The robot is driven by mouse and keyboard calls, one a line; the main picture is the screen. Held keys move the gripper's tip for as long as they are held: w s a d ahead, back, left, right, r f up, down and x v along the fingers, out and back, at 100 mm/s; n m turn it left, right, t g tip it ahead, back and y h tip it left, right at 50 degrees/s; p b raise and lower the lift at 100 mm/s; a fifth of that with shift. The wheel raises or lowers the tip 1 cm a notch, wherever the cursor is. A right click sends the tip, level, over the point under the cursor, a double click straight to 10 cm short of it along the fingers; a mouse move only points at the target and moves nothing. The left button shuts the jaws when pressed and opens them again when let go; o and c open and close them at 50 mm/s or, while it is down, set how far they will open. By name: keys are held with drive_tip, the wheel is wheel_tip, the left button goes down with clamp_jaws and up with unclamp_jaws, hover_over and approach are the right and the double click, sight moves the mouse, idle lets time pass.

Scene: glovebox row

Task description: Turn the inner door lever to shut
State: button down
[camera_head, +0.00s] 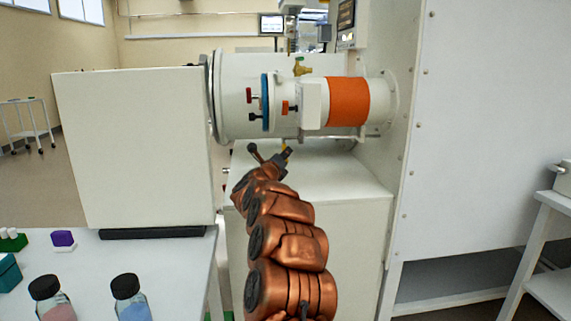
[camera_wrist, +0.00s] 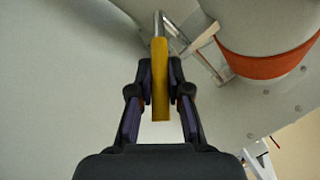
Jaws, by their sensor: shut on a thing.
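A yellow lever (camera_wrist: 160,60) on a thin metal rod stands upright in the middle of the wrist view. My gripper (camera_wrist: 160,88) is shut on it, with one dark finger on each side. In the head view my gripper (camera_head: 285,156) is below the white cylindrical chamber (camera_head: 232,110) and mostly small and dark; a hint of yellow shows beside it. I cannot tell the lever's exact turn from the head view. The inner door itself is not clearly visible.
The chamber carries an orange band (camera_head: 348,102), a blue ring (camera_head: 265,102) and red knobs. A white cabinet (camera_head: 340,185) stands below and a large white panel (camera_head: 490,110) at right. A bench with bottles (camera_head: 130,298) is at lower left.

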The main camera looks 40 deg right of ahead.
drive_tip(key=shift+w+d+f+m+h+b, duration=0.1)
drive_tip(key=shift+f+m+h+b, duration=0.3)
drive_tip(key=shift+b, duration=1.5)
drive_tip(key=b, duration=0.2)
drive_tip(key=shift+w+d+f+h+b, duration=0.1)
drive_tip(key=shift+f+h+b, duration=0.2)
drive_tip(key=shift+b, duration=0.6)
drive_tip(key=b, duration=0.2)
drive_tip(key=shift+w+d+f+m+h+b, duration=0.15)
drive_tip(key=shift+f+m+h+b, duration=0.1)
drive_tip(key=shift+m+h+b, duration=0.15)
drive_tip(key=shift+b, duration=0.5)
drive_tip(key=shift+w+d+f+m+t+h+b, duration=0.15)
drive_tip(key=shift+m+t+h+b, duration=0.2)
drive_tip(key=shift+b, duration=0.75)
drive_tip(key=shift+h, duration=0.25)
